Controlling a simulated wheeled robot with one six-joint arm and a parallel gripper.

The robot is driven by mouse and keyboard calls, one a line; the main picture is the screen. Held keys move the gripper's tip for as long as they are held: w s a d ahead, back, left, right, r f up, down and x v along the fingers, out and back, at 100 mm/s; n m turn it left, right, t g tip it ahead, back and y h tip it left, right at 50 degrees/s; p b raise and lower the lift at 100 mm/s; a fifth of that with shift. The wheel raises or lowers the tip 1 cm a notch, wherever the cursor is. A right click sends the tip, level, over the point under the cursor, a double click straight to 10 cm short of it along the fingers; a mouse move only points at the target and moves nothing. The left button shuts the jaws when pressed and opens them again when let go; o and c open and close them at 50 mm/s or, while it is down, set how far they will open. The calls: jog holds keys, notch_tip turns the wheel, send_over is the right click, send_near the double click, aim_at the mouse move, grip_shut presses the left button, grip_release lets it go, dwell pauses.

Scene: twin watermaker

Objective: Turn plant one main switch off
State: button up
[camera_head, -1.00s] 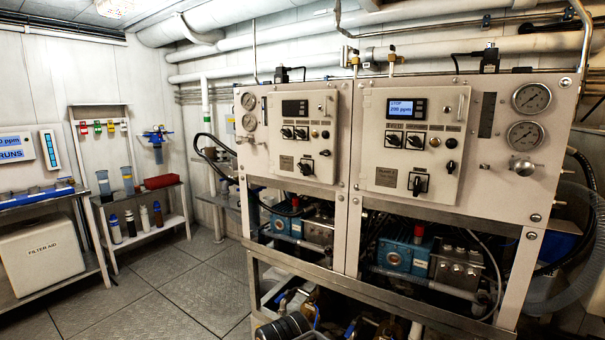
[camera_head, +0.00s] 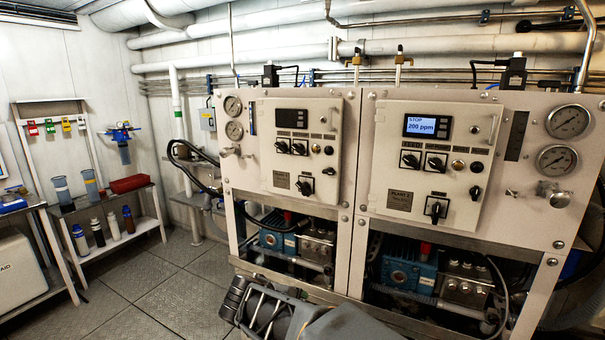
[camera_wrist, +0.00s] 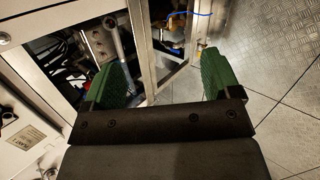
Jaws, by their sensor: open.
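Two cream control panels stand side by side in the head view, the left panel (camera_head: 285,150) and the right panel (camera_head: 400,150). Each has a large black rotary switch low down: the left switch (camera_head: 304,186) looks slanted, the right switch (camera_head: 436,209) looks near upright. The right display (camera_head: 427,126) reads STOP 200 ppm; the left display (camera_head: 292,118) is dark. My gripper (camera_wrist: 163,80) is open and empty, its green fingers apart. In the head view it is low, in front of the frame, apart from both switches.
Blue pumps (camera_head: 408,273) sit in open bays under the panels. Pressure gauges (camera_head: 568,121) and a valve knob (camera_head: 552,192) are at the right. A shelf (camera_head: 125,195) with bottles stands at the left. The floor (camera_head: 140,280) between is clear.

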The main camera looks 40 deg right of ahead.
jog(key=w+d+r+n+t+h+p, duration=0.1)
jog(key=w+d+r+n+h+p, duration=0.3)
jog(key=r, duration=0.5)
jog(key=n+t+h+p, duration=0.3)
jog(key=n+t+h, duration=0.1)
jog(key=n+t, duration=0.1)
send_near(302, 189)
jog(key=shift+n, duration=0.4)
jog(key=p+x, duration=0.2)
jog(key=x, duration=0.6)
jog(key=shift+f+p, duration=0.15)
jog(key=shift+p, duration=0.15)
jog(key=shift+x, duration=0.95)
jog(key=c, duration=0.9)
